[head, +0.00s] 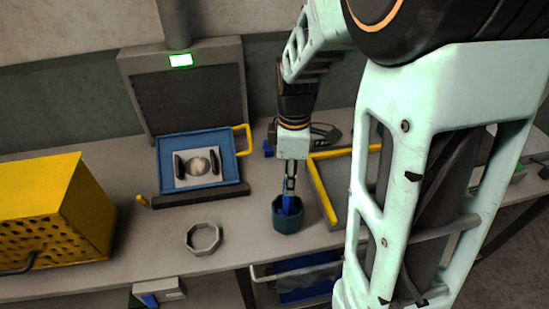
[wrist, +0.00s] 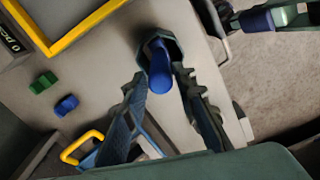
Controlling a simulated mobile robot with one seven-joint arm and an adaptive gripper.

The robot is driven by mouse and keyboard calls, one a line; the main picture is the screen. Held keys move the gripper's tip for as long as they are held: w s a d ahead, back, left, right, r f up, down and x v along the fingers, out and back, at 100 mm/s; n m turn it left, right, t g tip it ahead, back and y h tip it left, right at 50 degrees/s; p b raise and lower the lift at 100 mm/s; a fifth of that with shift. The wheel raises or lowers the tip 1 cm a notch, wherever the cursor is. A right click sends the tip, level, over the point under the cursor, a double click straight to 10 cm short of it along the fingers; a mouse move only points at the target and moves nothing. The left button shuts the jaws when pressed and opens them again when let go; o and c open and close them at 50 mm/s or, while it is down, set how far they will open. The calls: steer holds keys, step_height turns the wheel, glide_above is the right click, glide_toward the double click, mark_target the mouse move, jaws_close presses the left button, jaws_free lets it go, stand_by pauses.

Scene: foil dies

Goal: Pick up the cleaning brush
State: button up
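The cleaning brush, seen as a blue handle (head: 290,205), stands in a dark blue many-sided cup (head: 287,220) near the table's front edge; its lower end is hidden in the cup. In the wrist view the rounded blue handle (wrist: 160,72) points up toward the camera from the cup (wrist: 174,46). My gripper (head: 290,183) points down directly above the cup. In the wrist view my gripper (wrist: 162,84) is open, with one finger on each side of the handle. Gaps show between the fingers and the handle, and nothing is held.
A yellow-edged tray (head: 328,192) lies close to the right of the cup. A grey octagonal ring (head: 203,238) lies to the left, in front of a press with a blue tray (head: 220,143). A perforated yellow box (head: 55,212) stands far left. Small green (wrist: 42,82) and blue (wrist: 66,105) blocks lie nearby.

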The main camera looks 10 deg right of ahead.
mark_target(289, 200)
steer(key=shift+f+p, duration=0.45)
steer(key=shift+f, duration=3.85)
steer(key=shift+c, duration=0.2)
jaws_close()
